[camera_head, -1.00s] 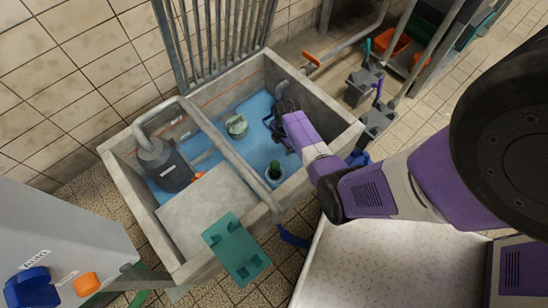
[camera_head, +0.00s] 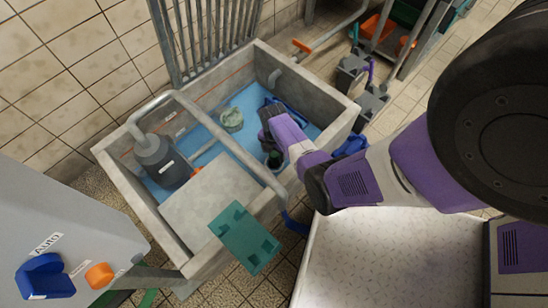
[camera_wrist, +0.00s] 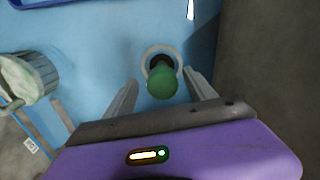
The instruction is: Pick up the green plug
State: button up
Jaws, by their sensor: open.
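The green plug (camera_wrist: 162,84) stands upright in a pale ring with a dark centre on the blue basin floor. In the wrist view it is between and just beyond the tips of my gripper's fingers (camera_wrist: 160,79). The fingers are spread, one on each side, with a gap visible on both sides; nothing is held. In the head view the plug (camera_head: 274,159) is small and dark, close under my wrist and partly hidden. The fingers are hard to make out there.
The concrete basin (camera_head: 127,192) has walls around the plug, and a grey pipe (camera_head: 228,143) crosses above it. A pale green strainer (camera_head: 232,119) and a dark pump (camera_head: 160,163) stand inside. A teal bracket (camera_head: 245,237) sits at the front rim.

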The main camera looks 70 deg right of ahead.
notch_tip(320, 180, down, 4)
jog(key=shift+s+f+b, duration=0.1)
jog(key=shift+s+b, duration=0.05)
jog(key=shift+b, duration=0.95)
grip_shut()
jog(key=shift+r, duration=0.25)
